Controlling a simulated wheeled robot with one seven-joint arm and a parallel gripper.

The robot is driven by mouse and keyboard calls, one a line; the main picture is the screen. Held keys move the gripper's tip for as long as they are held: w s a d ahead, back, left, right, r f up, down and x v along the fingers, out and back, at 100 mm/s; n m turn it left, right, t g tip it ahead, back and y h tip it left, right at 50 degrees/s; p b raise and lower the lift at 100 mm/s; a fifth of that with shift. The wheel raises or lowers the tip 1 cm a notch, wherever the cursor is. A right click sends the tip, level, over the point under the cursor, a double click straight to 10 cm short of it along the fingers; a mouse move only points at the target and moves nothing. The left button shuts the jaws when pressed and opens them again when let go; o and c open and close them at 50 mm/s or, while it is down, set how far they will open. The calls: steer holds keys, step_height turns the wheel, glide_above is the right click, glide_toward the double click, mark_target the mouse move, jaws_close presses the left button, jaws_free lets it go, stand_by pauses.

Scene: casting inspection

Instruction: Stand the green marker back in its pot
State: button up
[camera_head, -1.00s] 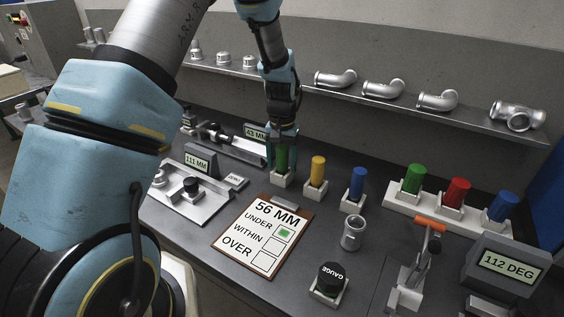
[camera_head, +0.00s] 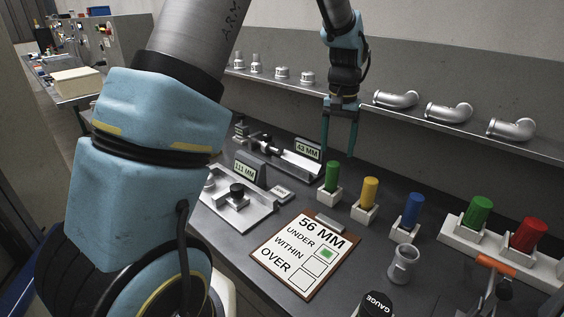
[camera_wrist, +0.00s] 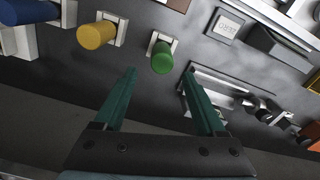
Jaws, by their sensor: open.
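The green marker (camera_head: 332,176) stands upright in its small white pot (camera_head: 328,197), left of the yellow and blue markers. My gripper (camera_head: 338,153) is open and empty just above and behind the green marker, with its two teal fingers pointing down. In the wrist view the green marker (camera_wrist: 162,58) and its pot (camera_wrist: 165,42) show beyond the open fingertips (camera_wrist: 159,72), apart from them.
The yellow marker (camera_head: 370,190) and blue marker (camera_head: 412,210) stand in pots to the right. A card (camera_head: 300,255) reads 56 MM, with green in the UNDER box. A silver pipe piece (camera_head: 402,264) stands nearby. A white rack (camera_head: 458,238) holds another green and a red cylinder.

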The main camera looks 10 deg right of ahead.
steer(key=a+r+n, duration=0.1)
steer(key=a+n, duration=0.2)
steer(key=a, duration=1.2)
steer(key=s+a+n, duration=0.1)
steer(key=s+a, duration=0.4)
steer(key=a, duration=0.3)
steer(key=s+a+n+t, duration=0.1)
steer(key=s+a+n, duration=0.1)
steer(key=s+a, duration=0.3)
steer(key=a, duration=0.3)
steer(key=shift+f+t, duration=0.3)
steer(key=shift+f, duration=0.1)
steer(key=shift+a, duration=0.1)
